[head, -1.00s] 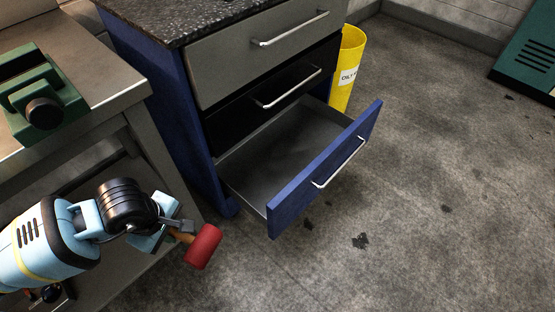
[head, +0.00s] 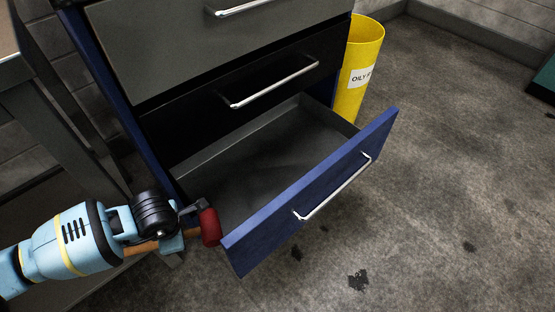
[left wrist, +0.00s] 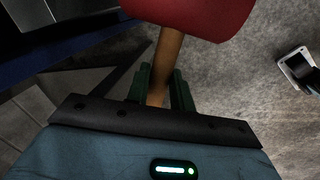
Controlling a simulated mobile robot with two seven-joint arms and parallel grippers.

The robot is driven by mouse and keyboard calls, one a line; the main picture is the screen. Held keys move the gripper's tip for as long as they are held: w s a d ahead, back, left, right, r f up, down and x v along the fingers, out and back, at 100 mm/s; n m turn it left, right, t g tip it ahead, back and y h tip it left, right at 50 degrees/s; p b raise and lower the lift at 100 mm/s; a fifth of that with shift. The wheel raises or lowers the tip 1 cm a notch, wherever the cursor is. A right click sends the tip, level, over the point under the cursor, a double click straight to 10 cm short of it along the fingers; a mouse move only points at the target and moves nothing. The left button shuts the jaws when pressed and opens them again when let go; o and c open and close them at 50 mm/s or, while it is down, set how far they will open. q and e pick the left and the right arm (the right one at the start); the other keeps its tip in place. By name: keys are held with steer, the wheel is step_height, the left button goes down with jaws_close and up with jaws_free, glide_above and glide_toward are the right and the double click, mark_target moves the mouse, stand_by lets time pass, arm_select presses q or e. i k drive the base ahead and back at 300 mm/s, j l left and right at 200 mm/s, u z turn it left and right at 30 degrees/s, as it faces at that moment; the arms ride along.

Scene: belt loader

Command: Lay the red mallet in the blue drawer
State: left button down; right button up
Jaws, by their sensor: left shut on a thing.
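The red mallet (head: 210,227) has a red head and a wooden handle; its head also fills the top of the left wrist view (left wrist: 195,12). My left gripper (head: 184,232) is shut on the mallet's handle, which shows between the green fingers (left wrist: 160,92) in the left wrist view. The blue drawer (head: 310,185) is the lowest drawer and stands pulled open, with an empty-looking grey inside. In the head view the mallet head is at the drawer's left front corner, overlapping its edge; I cannot tell whether they touch. My right gripper is not in view.
A black middle drawer (head: 266,88) and a grey top drawer (head: 180,45) are above the blue drawer, both shut. A yellow bin (head: 358,70) stands behind the drawer's right side. A workbench (head: 60,110) is at the left. The floor at right is clear.

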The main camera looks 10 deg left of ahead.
mark_target(286, 179)
steer(key=i+l, duration=0.55)
steer(key=l, duration=0.15)
steer(key=i+l, duration=0.55)
steer(key=l, duration=0.15)
